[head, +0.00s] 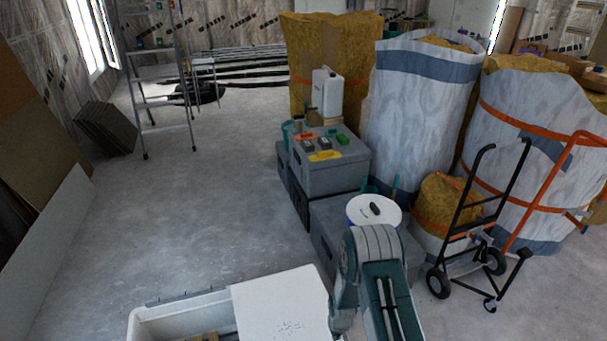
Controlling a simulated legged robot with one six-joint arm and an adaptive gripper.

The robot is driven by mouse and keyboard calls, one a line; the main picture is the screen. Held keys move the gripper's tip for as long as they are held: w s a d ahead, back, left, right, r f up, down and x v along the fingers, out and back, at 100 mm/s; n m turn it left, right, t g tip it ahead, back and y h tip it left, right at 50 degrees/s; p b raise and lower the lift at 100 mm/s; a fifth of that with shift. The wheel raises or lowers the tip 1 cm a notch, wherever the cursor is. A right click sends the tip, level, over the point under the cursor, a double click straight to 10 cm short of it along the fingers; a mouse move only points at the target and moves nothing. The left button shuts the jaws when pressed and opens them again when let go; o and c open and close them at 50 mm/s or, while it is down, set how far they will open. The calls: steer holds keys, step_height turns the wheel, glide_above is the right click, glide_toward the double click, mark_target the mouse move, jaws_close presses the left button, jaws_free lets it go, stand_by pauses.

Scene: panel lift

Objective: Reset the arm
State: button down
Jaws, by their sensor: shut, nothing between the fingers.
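My arm shows at the bottom right of centre in the head view, as grey and dark teal links. My gripper cannot be made out; only arm links show. A flat white panel (282,304) lies over the right part of an open white box (150,322) at the bottom edge. The arm links stand at the panel's right side; I cannot tell whether they touch it. The near part of the box and panel is cut off by the frame.
Grey crates (330,165) with small items on top stand ahead, with a white bucket (373,211) nearby. Large wrapped bales (420,110) and a black hand truck (480,225) fill the right. A stepladder (160,95) stands back left. The concrete floor (200,210) at left centre is clear.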

step_height(320, 180, up, 35)
steer(key=d+m+t, duration=0.2)
steer(key=s+d+r+t, duration=0.1)
steer(key=s+r, duration=0.8)
steer(key=s, duration=0.3)
steer(key=s+d+r+m+t, duration=0.1)
steer(key=s+r+t, duration=0.1)
steer(key=s+r, duration=0.7)
steer(key=s, duration=0.3)
steer(key=shift+s+r, duration=0.3)
steer(key=shift+r, duration=0.1)
